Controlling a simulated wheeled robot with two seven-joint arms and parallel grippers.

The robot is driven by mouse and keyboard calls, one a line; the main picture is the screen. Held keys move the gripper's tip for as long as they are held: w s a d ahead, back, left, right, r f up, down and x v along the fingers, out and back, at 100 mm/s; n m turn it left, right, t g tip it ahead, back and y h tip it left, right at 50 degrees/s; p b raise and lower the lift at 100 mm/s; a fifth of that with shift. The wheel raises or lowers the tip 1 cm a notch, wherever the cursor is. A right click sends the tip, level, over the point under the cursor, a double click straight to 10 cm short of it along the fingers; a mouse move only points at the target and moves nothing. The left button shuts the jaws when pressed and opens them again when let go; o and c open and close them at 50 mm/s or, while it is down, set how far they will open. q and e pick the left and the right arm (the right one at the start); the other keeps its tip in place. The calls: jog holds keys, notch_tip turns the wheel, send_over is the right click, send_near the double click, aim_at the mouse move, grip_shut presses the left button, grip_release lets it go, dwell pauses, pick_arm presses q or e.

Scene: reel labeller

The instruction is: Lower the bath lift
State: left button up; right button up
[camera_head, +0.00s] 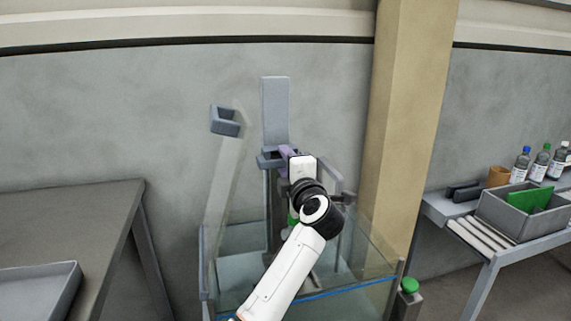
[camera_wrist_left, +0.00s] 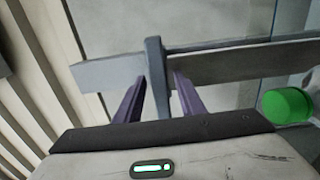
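The bath is a clear-walled tank (camera_head: 380,265) with a blue line along its front. A grey upright lift column (camera_head: 275,110) rises behind it, with a grey bracket (camera_head: 266,160) partway down. My left gripper (camera_head: 287,152) is at this bracket, above the tank. In the left wrist view, its two purple fingers (camera_wrist_left: 158,92) stand on either side of a narrow grey upright bar (camera_wrist_left: 155,60), which crosses a wider grey crosspiece (camera_wrist_left: 235,62). Slim gaps show between fingers and bar, so it looks open. My left arm hides much of the tank. My right gripper is not in view.
A clear panel with a grey handle (camera_head: 225,122) stands tilted left of the column. A green knob (camera_head: 409,285) is at the tank's right front. A beige pillar (camera_head: 408,110) is close on the right. A dark table (camera_head: 75,215) is left; a bench with a grey bin (camera_head: 515,222) is right.

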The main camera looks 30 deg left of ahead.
pick_arm(q)
grip_shut()
notch_tip(320, 180, down, 9)
jog(key=b, duration=0.2)
dwell(0.4)
